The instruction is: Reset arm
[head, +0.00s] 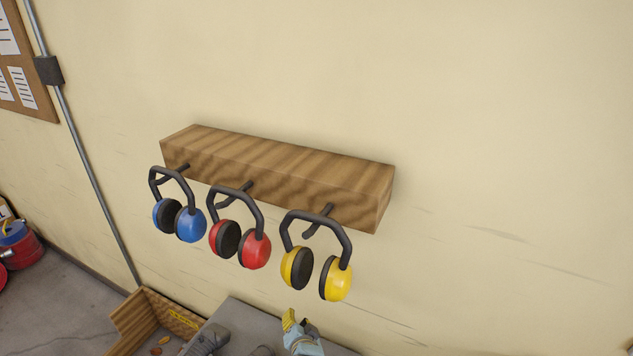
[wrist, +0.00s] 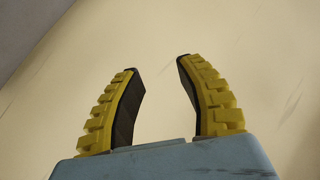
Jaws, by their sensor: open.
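My gripper (head: 291,320) shows at the bottom of the head view, below the yellow ear defenders and apart from them. In the wrist view its two yellow, black-padded fingers (wrist: 158,92) stand apart with nothing between them. Most of my arm is out of view.
A wooden rack (head: 280,170) on the wall has pegs bearing blue ear defenders (head: 190,225), red ear defenders (head: 256,250) and yellow ear defenders (head: 338,281). A wooden box (head: 130,318) stands at lower left. The wall right of the rack is clear.

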